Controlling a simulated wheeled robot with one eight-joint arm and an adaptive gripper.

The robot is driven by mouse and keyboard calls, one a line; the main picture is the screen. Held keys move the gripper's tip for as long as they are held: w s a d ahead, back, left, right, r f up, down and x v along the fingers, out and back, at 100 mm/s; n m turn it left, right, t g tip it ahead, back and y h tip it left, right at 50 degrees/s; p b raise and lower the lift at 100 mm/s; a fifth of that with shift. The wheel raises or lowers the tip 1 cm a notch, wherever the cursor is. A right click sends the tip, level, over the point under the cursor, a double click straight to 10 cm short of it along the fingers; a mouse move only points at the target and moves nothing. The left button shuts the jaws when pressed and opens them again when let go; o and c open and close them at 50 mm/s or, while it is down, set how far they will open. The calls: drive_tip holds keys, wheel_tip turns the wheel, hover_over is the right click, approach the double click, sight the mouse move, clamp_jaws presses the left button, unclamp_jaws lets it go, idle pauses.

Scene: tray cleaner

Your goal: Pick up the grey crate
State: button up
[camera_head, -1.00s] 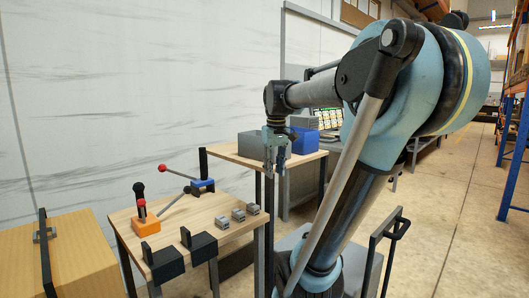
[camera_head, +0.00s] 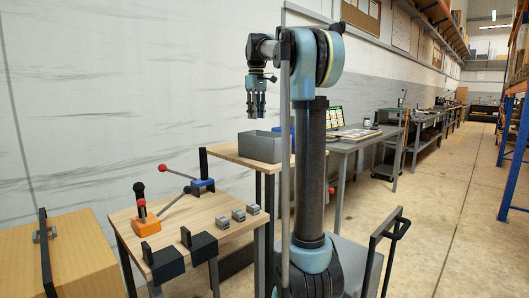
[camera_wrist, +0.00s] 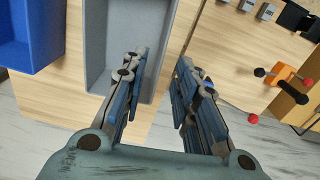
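The grey crate (camera_head: 262,147) stands on the wooden table behind the front workbench. In the wrist view the same grey crate (camera_wrist: 97,55) lies at the upper left, seen from above, and looks empty. My gripper (camera_head: 257,117) points down above the crate, clearly apart from it. In the wrist view my gripper (camera_wrist: 160,62) is open with nothing between its fingers.
A blue crate (camera_wrist: 32,35) stands beside the grey one. The front workbench (camera_head: 200,219) holds an orange-based lever (camera_head: 145,226), a blue-based lever, two black blocks and several small grey blocks (camera_head: 238,215). A cardboard box (camera_head: 75,262) is at the lower left.

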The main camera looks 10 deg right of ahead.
hover_over(255, 159)
drive_tip(key=f, duration=1.1)
drive_tip(key=shift+w+d+f, duration=0.3)
drive_tip(key=shift+w+f, duration=0.05)
drive_tip(key=shift+f, duration=0.05)
drive_tip(key=shift+a+f, duration=0.15)
drive_tip(key=shift+f, duration=1.2)
drive_tip(key=shift+a+f, duration=0.15)
drive_tip(key=shift+f, duration=1.2)
clamp_jaws()
